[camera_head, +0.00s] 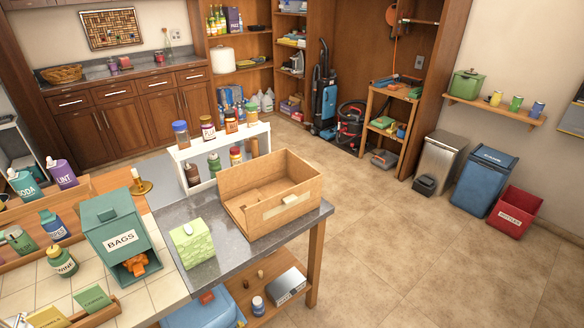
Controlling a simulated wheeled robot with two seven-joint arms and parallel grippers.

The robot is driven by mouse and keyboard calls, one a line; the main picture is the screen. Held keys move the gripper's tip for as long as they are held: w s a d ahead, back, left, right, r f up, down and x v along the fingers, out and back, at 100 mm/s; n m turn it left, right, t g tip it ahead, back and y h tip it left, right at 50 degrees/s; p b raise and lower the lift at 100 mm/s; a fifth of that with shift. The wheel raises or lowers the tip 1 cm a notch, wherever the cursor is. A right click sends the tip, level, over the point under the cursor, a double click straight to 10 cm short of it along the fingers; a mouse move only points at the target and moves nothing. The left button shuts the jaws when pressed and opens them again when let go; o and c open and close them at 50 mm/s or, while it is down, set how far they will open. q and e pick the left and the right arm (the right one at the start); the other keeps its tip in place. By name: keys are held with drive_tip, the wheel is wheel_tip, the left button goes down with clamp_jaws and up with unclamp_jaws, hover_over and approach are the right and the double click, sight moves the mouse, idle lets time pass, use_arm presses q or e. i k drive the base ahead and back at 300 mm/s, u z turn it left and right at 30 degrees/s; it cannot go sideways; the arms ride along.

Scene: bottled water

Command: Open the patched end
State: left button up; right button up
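A light brown box (304,200) stands at the right end of the dark grey counter (216,243). Its top looks open, and I see its inner floor and walls. A paler strip like a patch (272,212) lies on the side facing the lower right, with a small white piece (290,199) on it. I cannot tell whether that is a folded flap. Neither of my grippers is in view, and nothing touches the box from my arms.
A green patterned box (192,243) stands left of the brown box. A white rack (205,155) with several bottles and jars is behind it. A teal bag dispenser (120,228) stands on the tiled counter at left. Open floor (400,235) lies to the right.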

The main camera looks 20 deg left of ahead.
sight(298, 170)
drive_tip(key=z, duration=1.2)
drive_tip(key=i, duration=2.9)
drive_tip(key=u, duration=2.8)
